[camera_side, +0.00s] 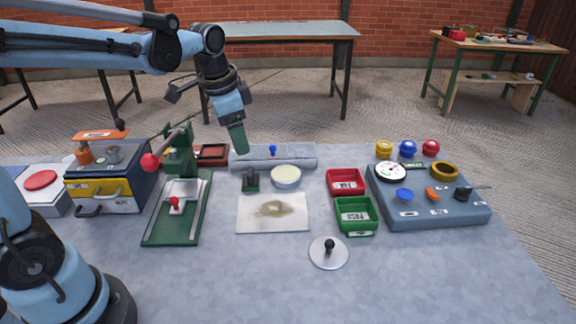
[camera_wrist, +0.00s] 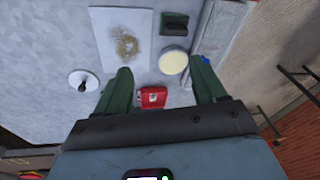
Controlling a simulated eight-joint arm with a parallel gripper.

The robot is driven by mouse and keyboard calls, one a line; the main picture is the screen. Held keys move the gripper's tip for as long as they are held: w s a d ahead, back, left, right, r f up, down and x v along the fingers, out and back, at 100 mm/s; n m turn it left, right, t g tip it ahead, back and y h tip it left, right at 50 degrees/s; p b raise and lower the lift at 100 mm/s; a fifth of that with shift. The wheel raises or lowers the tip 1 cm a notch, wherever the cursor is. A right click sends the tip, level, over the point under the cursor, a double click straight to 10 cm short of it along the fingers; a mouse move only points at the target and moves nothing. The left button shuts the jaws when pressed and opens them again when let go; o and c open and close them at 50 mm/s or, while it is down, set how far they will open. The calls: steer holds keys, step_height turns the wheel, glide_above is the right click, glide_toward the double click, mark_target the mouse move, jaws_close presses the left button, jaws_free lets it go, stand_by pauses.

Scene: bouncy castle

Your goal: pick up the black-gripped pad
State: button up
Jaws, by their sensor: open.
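The black-gripped pad (camera_side: 250,181) is a small green block with a black grip on top. It sits on the grey table at the back left corner of a stained white sheet (camera_side: 262,226). In the wrist view the pad (camera_wrist: 174,23) is near the top, beside the sheet (camera_wrist: 122,40). My gripper (camera_side: 239,150) is in the air above the back of the table, behind the pad and apart from it. In the wrist view its green fingers (camera_wrist: 163,80) are spread with nothing held between them. The pad lies beyond the fingertips there.
A round cream-topped tub (camera_side: 286,177) stands right of the pad. A grey roll (camera_side: 292,159) lies behind it. A green press stand (camera_side: 206,205) is to the left. Red (camera_side: 345,174) and green (camera_side: 355,230) bins and a black-knobbed disc (camera_side: 321,258) are to the right.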

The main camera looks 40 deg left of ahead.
mark_target(250, 171)
steer(key=w+a+f+m+g, duration=0.3)
steer(key=w+a+f, duration=0.1)
steer(key=w, duration=0.2)
steer(key=f, duration=1.1)
steer(key=shift+s+d+f, duration=0.3)
steer(key=shift+d+f, duration=0.05)
steer(key=shift+f, duration=0.05)
steer(key=c, duration=0.7)
